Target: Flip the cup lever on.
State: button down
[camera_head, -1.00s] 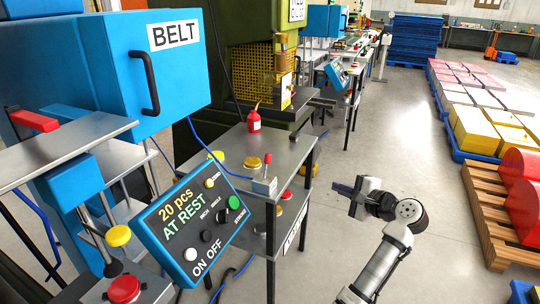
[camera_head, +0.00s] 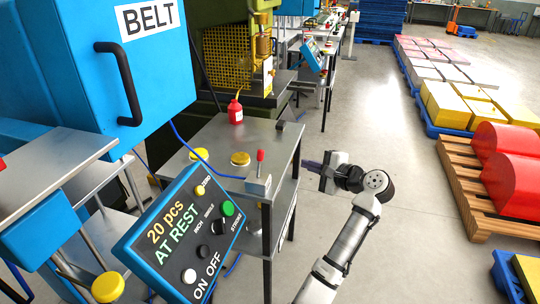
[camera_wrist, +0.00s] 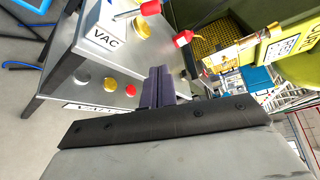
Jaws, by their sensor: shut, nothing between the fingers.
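A small grey box (camera_head: 258,186) stands on the near corner of the steel table, with a red-tipped lever (camera_head: 260,156) upright on top. In the wrist view the box bears a "VAC" label (camera_wrist: 104,39), and the red lever tip (camera_wrist: 150,8) shows at the top edge. I take this to be the cup lever; no "cup" label is readable. My gripper (camera_head: 309,165) is to the right of the lever, apart from it, off the table's edge. In the wrist view its dark fingers (camera_wrist: 159,86) are together and empty.
A tilted control panel (camera_head: 185,235) reads "20 pcs AT REST". A red bottle (camera_head: 235,113) and yellow caps (camera_head: 240,159) are on the steel table (camera_head: 215,140). A blue BELT cabinet (camera_head: 80,70) is at left. A pallet of red blocks (camera_head: 470,200) is at right; floor between is clear.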

jog(key=w+a+f+p, duration=0.1)
jog(key=w+a+p, duration=0.3)
jog(key=a, duration=0.6)
jog(key=shift+w, duration=0.75)
jog(key=shift+s+a+r+n+t+b, duration=0.2)
jog(key=shift+s+n+t+b, duration=0.3)
jog(key=shift+b, duration=0.6)
jog(key=s+n+y+b, duration=0.1)
jog(key=n+b, duration=0.1)
jog(key=b, duration=0.2)
jog(key=s+a+n+t+y+b, duration=0.1)
jog(key=n+b, duration=0.1)
jog(key=b, duration=0.2)
jog(key=s+n+t+y+b, duration=0.1)
jog(key=s+n+b, duration=0.1)
jog(key=b, duration=0.2)
jog(key=shift+a+r+n+b, duration=0.15)
jog(key=shift+a+n+b, duration=0.05)
jog(key=shift+n+b, duration=0.2)
